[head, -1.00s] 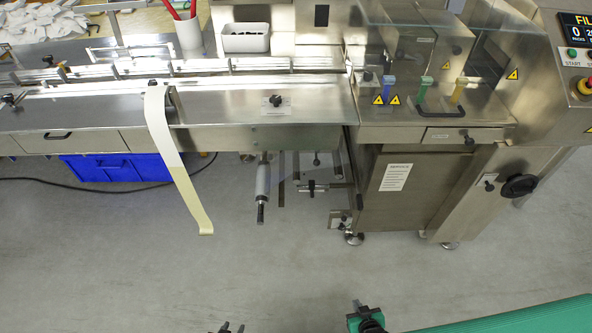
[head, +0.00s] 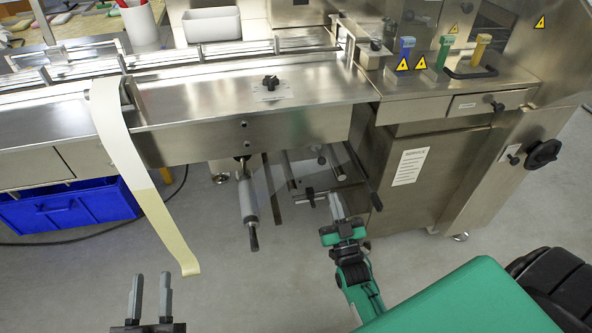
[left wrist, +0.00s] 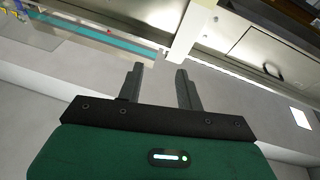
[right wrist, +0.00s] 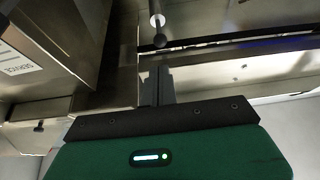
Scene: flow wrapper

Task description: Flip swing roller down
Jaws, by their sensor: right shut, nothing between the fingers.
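A pale grey roller (head: 248,196) with a dark, knobbed end hangs below the machine bench, tilted steeply downward. It appears to be the swing roller. A pale roller with a dark end (right wrist: 155,12) also shows in the right wrist view, above my fingers; I cannot tell if it is the same one. My right gripper (head: 337,205) is shut and empty, under the bench, right of the grey roller and close to a black T-shaped handle (head: 311,196). Whether it touches the handle cannot be told. My left gripper (head: 151,294) is open and empty, low at the left; its spread fingers show in the left wrist view (left wrist: 160,84).
A cream film strip (head: 130,155) hangs off the bench front, above and right of my left gripper. A blue crate (head: 75,208) stands under the bench. A steel cabinet (head: 400,185) stands right of my right gripper. Floor between the strip and grey roller is clear.

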